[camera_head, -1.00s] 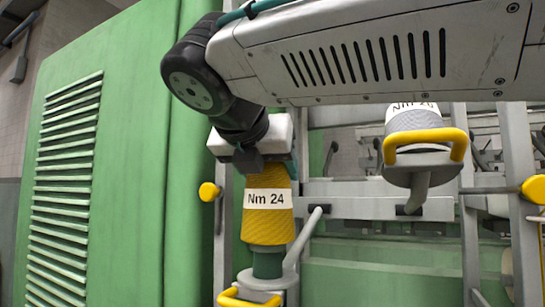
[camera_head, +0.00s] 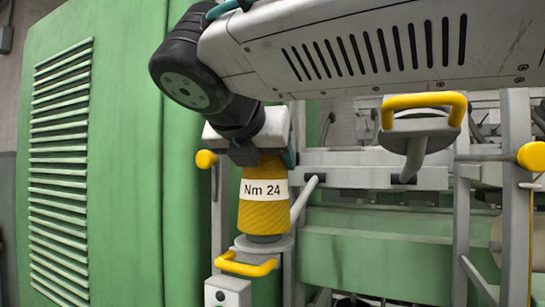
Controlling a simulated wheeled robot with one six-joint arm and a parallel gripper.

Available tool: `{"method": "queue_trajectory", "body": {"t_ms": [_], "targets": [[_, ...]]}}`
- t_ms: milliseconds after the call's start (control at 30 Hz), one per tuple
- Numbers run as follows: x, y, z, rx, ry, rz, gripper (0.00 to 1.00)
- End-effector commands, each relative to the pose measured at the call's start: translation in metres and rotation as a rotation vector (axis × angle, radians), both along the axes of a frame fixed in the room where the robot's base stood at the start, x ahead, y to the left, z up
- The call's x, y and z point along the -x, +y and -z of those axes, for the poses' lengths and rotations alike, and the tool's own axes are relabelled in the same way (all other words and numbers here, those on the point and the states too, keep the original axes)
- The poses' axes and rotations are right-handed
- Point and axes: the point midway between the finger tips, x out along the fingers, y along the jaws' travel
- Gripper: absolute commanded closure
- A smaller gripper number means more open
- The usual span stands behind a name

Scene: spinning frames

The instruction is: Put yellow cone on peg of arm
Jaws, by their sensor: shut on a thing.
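The yellow cone (camera_head: 264,200), labelled "Nm 24", is upright at the lower centre of the head view. My gripper (camera_head: 246,153) is shut on its upper end from above; the fingertips are partly hidden. The cone's lower end is at a grey round plate (camera_head: 279,243) on a holder arm, which has a yellow handle (camera_head: 246,265) in front. The peg is not visible, and the cone covers the space above the plate. I cannot tell whether the cone's bottom touches the plate.
A second holder (camera_head: 418,128) with a yellow handle stands at the right, below my arm. Yellow knobs stick out on both sides (camera_head: 206,159) (camera_head: 532,156). A green ribbed cabinet (camera_head: 140,180) fills the left. Grey posts and rails lie behind.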

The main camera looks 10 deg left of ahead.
Motion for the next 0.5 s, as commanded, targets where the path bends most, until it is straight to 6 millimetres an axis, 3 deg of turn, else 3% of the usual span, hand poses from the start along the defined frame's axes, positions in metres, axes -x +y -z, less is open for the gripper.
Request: {"method": "queue_trajectory", "body": {"t_ms": [33, 100, 500], "targets": [[0.0001, -0.0002, -0.0008, -0.001, -0.001, 0.000, 0.32], [0.0001, -0.0002, -0.0008, -0.001, -0.001, 0.000, 0.13], [0.0084, 0.0023, -0.0042, 0.000, 0.000, -0.002, 0.13]]}}
